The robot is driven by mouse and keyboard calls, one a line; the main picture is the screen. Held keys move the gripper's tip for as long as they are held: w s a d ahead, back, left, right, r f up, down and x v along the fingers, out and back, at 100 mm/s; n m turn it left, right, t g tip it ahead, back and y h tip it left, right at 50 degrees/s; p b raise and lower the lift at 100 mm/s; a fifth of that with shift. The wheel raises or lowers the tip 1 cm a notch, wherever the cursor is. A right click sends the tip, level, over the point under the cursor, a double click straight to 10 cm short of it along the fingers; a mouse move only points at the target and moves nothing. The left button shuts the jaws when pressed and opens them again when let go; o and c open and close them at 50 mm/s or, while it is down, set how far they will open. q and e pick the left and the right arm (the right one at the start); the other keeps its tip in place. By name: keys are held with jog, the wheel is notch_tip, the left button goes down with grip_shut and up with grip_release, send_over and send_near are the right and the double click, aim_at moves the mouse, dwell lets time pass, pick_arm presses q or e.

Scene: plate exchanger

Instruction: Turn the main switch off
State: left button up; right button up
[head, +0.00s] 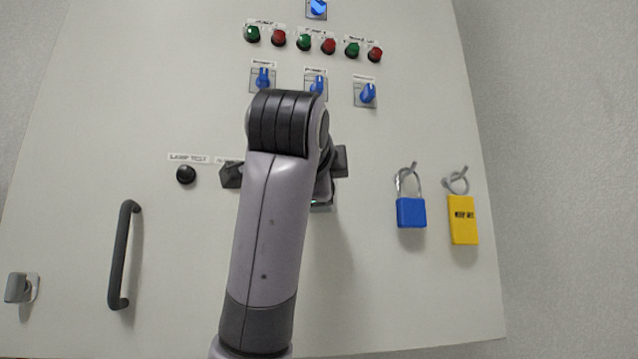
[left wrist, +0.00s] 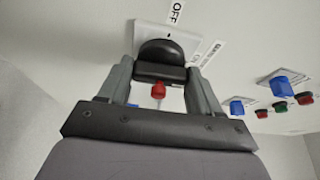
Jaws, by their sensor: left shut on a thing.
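The main switch's black rounded knob (left wrist: 160,60) sits on a pale square plate (left wrist: 148,30) in the left wrist view. An OFF label (left wrist: 176,12) is beside the plate, and a partly hidden label starting with MAIN is to the right. My left gripper (left wrist: 162,80) is shut on the knob, one finger on each side. A small red piece (left wrist: 158,90) shows between the fingers, below the knob. In the head view, my left arm covers the switch, and the knob's angle cannot be seen there. My right gripper is in neither view.
The cabinet carries blue selector switches (head: 367,93) and green and red buttons (head: 328,46) above. A black lamp test button (head: 186,174) is to the left. A dark handle (head: 122,255) protrudes lower left.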

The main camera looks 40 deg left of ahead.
pick_arm(q)
jog(key=n+y+b, duration=0.1)
jog(key=n, duration=0.1)
jog(key=n+t+y+b, duration=0.1)
jog(key=n, duration=0.2)
jog(key=n+b, duration=0.1)
jog(key=n, duration=0.2)
jog(key=shift+d+f+y, duration=0.1)
jog(key=shift+f+y, duration=0.25)
jog(key=shift+y, duration=0.05)
jog(key=n+y, duration=0.1)
jog(key=n, duration=0.2)
jog(key=shift+w+y+b, duration=0.15)
jog(key=shift+y+b, duration=0.15)
jog(key=shift+b, duration=0.1)
jog(key=n+y, duration=0.1)
jog(key=n, duration=0.3)
jog(key=shift+d+y, duration=0.1)
jog(key=shift+y, duration=0.2)
jog(key=n+g+y+p, duration=0.1)
jog(key=n, duration=0.2)
jog(key=shift+y, duration=0.3)
jog(key=n+g, duration=0.1)
jog(key=n, duration=0.1)
jog(key=shift+w+n+y, duration=0.1)
jog(key=shift+n+y, duration=0.3)
jog(key=shift+n+g+p, duration=0.3)
jog(key=shift+n, duration=0.1)
jog(key=shift+n+y, duration=0.3)
